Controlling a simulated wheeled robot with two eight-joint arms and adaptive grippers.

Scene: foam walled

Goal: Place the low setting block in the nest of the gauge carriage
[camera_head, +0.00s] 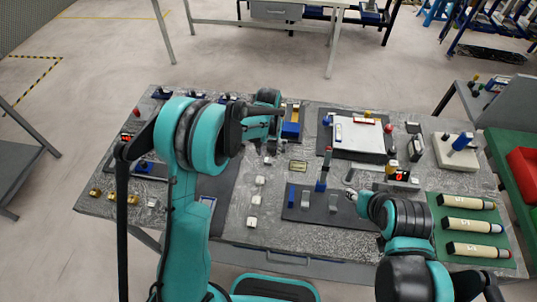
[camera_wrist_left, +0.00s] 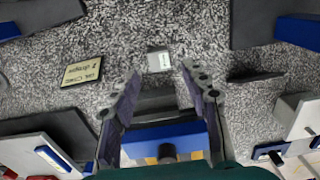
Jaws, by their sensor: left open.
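My left gripper (camera_wrist_left: 163,85) is open and empty, fingers pointing down over the grey bench; in the head view it (camera_head: 276,128) is near the back middle. A small pale block (camera_wrist_left: 159,62), also in the head view (camera_head: 267,160), lies just beyond its fingertips in the wrist view. Several similar small blocks lie in a row nearer me. I cannot tell which is the low setting block. My right gripper (camera_head: 352,195) is low beside a dark plate (camera_head: 320,214) bearing blue and grey uprights. I cannot make out the gauge carriage's nest.
A printed card (camera_wrist_left: 82,71) lies on the bench. Labelled cylinders lie on a green mat (camera_head: 488,263).

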